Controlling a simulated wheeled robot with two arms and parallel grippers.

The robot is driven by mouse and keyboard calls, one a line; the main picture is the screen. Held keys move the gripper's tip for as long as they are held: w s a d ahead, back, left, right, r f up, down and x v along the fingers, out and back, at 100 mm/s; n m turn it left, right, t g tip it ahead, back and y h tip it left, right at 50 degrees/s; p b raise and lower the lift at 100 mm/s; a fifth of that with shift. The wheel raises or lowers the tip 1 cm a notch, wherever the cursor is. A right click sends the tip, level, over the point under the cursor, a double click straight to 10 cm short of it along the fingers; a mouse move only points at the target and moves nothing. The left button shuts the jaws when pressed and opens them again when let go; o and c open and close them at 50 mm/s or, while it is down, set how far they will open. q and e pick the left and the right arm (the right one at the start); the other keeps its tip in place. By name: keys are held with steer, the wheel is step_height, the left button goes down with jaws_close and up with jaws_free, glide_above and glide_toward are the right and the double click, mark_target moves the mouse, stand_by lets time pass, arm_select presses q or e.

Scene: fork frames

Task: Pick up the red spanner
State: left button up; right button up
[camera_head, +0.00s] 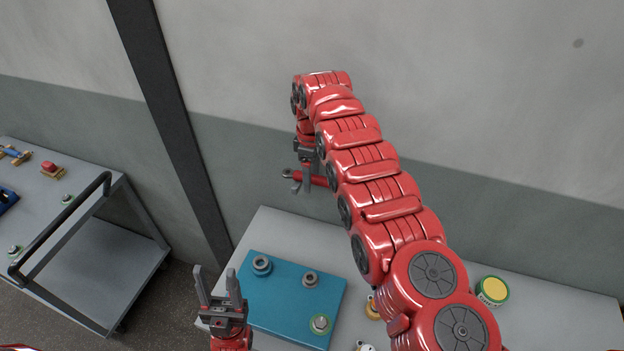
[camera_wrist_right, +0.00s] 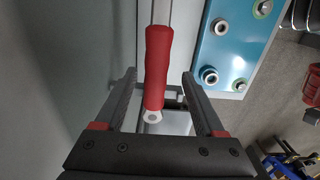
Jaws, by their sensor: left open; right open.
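The red spanner (camera_head: 316,180) shows in the head view as a red handle with a ring-like end, level and well above the table, partly hidden by my right arm. What holds the spanner up cannot be told. My left gripper (camera_head: 217,271) is open and empty, pointing up beside the blue plate.
The blue plate (camera_head: 262,303) with several metal rings and nuts lies on the grey table (camera_head: 560,322). A green tin with a yellow lid (camera_head: 492,290) stands at right. A trolley (camera_head: 85,248) with small parts stands at left. A wall rises behind.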

steer(key=shift+w+d+f, duration=0.15)
steer(key=shift+w+d, duration=0.1)
steer(key=shift+d, duration=0.1)
steer(key=c, duration=0.4)
steer(key=shift+s+a, duration=0.1)
steer(key=shift+a, duration=0.05)
jaws_close()
stand_by(0.4)
